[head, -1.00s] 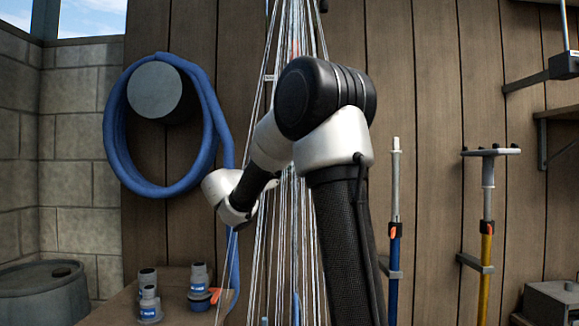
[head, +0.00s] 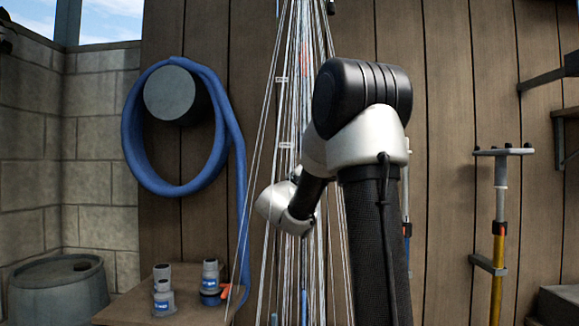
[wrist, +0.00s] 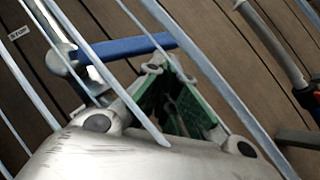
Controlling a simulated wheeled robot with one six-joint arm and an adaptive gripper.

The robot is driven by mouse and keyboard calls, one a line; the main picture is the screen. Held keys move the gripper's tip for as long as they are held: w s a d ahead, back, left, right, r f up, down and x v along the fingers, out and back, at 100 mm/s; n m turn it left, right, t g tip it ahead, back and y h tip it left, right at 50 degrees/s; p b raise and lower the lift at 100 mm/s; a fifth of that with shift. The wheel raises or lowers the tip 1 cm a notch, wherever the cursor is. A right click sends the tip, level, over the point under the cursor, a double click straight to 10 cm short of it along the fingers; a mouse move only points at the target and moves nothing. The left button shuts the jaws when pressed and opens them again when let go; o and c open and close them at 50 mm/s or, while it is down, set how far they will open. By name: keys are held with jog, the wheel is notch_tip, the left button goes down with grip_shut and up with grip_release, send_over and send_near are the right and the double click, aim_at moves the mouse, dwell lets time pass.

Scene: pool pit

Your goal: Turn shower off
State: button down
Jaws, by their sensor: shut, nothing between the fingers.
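White water streams (head: 290,70) fan down the plank wall in the head view, in front of and beside my arm. Streams (wrist: 95,75) also cross the wrist view. A blue lever-like bar (wrist: 130,46) with a grey-blue joint at its left end lies just beyond my gripper (wrist: 160,66). My gripper's green-padded fingers are shut and empty, with their tips close to the bar; I cannot tell whether they touch it. In the head view the fingers and bar are hidden or lost behind the streams and my arm.
A blue hose (head: 132,130) hangs on a round grey holder at left. Grey fittings (head: 163,290) stand on a wooden bench below it, beside a dark barrel (head: 58,290). A yellow-handled pole (head: 498,250) stands on the wall at right. A small label (wrist: 18,33) shows in the wrist view.

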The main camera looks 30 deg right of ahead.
jog(key=shift+s+d+r, duration=0.35)
jog(key=shift+d+r, duration=0.1)
jog(key=shift+r, duration=0.2)
jog(key=shift+s+d+r, duration=0.35)
jog(key=shift+d+r, duration=0.05)
jog(key=shift+r, duration=0.25)
